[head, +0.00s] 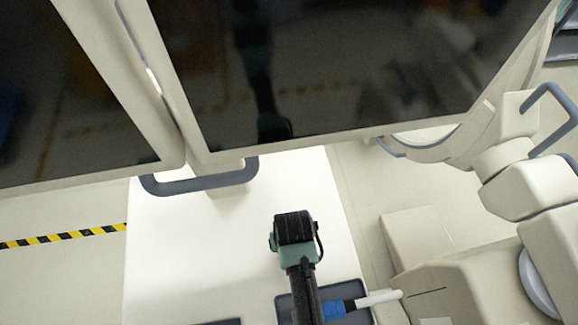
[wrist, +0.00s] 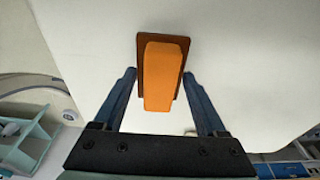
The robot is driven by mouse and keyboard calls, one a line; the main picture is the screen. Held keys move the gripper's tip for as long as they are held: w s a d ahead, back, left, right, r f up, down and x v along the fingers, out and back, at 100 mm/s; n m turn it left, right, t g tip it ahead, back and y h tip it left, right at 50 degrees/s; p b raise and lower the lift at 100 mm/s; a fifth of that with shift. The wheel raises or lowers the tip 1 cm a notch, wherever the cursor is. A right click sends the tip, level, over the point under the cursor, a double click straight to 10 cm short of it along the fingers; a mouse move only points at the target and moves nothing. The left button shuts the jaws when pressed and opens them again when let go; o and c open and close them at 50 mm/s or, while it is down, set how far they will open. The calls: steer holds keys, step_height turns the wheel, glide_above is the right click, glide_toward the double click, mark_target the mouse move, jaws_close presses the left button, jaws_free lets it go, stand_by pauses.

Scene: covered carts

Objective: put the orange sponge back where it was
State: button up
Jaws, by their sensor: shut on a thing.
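In the wrist view, my gripper (wrist: 160,75) is shut on the orange sponge (wrist: 165,88), with one dark blue finger on each side of it. A flat brown patch (wrist: 184,42) shows behind the sponge, against a white surface (wrist: 240,60). I cannot tell whether the sponge touches the patch or is apart from it. In the head view, my arm reaches over the white cart top (head: 180,250), and its end hides the fingers and the sponge.
A dark tray (head: 284,303) with a blue item (head: 334,309) lies near my arm at the bottom. Two big dark panels (head: 340,70) stand across the back, with a grey handle (head: 195,184) below. Beige equipment (head: 440,285) stands on the right. The cart top's left part is clear.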

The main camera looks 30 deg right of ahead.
steer(key=shift+f, duration=0.9)
steer(key=o, duration=1.1)
steer(key=shift+r, duration=0.1)
steer(key=r, duration=0.3)
steer(key=s+r, duration=0.1)
steer(key=r, duration=0.3)
steer(key=r+b, duration=0.1)
steer(key=r, duration=0.3)
steer(key=shift+s+a+r, duration=0.2)
steer(key=shift+s+a, duration=0.05)
steer(key=shift+s, duration=0.05)
steer(key=shift+r, duration=0.2)
steer(key=shift+s, duration=0.1)
